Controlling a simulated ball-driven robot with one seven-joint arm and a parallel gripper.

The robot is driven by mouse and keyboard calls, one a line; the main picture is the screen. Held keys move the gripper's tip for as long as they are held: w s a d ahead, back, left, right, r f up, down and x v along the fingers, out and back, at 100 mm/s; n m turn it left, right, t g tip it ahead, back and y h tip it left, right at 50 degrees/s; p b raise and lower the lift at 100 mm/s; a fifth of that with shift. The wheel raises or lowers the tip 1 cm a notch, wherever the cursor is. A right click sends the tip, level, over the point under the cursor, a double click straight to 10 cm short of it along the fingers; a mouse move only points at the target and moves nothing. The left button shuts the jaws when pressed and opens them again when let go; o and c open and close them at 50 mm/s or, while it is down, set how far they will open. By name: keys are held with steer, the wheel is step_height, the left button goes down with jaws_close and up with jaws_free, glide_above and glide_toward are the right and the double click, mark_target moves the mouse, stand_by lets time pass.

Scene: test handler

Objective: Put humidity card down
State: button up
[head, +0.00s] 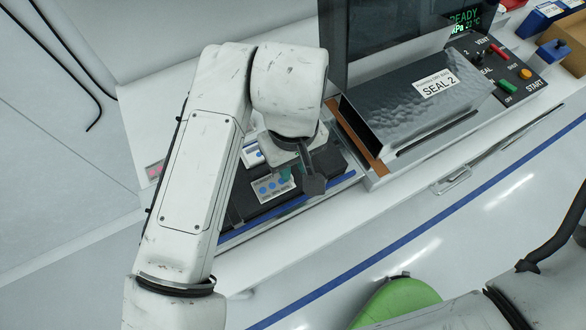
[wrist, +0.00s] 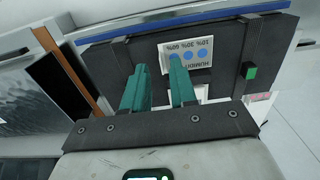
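The humidity card (wrist: 203,44) is white with blue dots and printed percentages. It lies on a black foam-like tray (wrist: 113,62) in the wrist view, and shows in the head view (head: 267,190) below my wrist. In the head view my gripper (head: 287,174) is mostly hidden by my wrist.
Another white card with a blue dot (head: 252,154) shows partly behind my wrist. A dark sealer labelled SEAL 2 (head: 405,100) stands close on the right.

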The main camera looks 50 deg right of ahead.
step_height(320, 180, up, 8)
stand_by(0.9)
